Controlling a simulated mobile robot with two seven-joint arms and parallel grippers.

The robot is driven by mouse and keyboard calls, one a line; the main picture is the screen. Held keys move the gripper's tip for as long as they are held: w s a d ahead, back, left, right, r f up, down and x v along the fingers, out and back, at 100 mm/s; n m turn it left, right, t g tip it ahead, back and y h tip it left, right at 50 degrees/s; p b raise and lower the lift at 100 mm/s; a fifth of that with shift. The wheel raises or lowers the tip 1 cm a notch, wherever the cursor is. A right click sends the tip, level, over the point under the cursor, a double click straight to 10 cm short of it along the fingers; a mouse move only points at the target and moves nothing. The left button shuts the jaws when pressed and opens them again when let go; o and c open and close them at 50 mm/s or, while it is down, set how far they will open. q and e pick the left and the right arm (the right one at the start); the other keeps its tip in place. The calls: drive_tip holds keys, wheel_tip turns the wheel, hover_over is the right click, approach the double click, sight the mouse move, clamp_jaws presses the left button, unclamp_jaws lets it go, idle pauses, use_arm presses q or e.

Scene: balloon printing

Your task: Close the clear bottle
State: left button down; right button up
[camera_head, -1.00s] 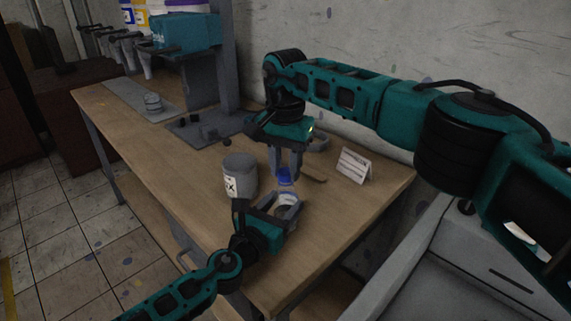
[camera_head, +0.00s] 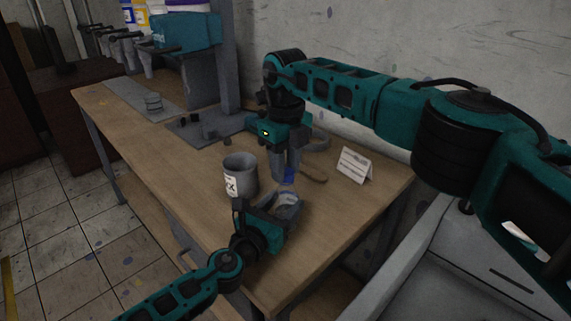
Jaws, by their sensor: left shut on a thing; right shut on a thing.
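The clear bottle (camera_head: 287,200) stands near the table's front right part, mostly hidden between the fingers of my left gripper (camera_head: 286,207). My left gripper is shut on the bottle from the front left. The blue cap (camera_head: 288,176) is right above the bottle, at the tips of my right gripper (camera_head: 286,172), which points down and is shut on it. I cannot tell whether the cap touches the bottle's neck.
A grey mug-like container (camera_head: 240,176) with a white label stands just left of the grippers. A white sign card (camera_head: 355,165) stands to the right. A grey stand (camera_head: 207,128) is further back on the wooden table (camera_head: 150,150).

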drive_tip(key=m, duration=0.7)
drive_tip(key=shift+m, duration=0.4)
drive_tip(key=m, duration=0.7)
drive_tip(key=shift+d, duration=0.1)
drive_tip(key=m, duration=0.7)
drive_tip(key=shift+m, duration=0.3)
use_arm(q)
drive_tip(key=shift+f, duration=0.1)
use_arm(e)
drive_tip(key=m, duration=0.6)
drive_tip(key=o, duration=1.1)
wheel_tip(320, 180, up, 12)
drive_tip(key=shift+s+f, duration=0.1)
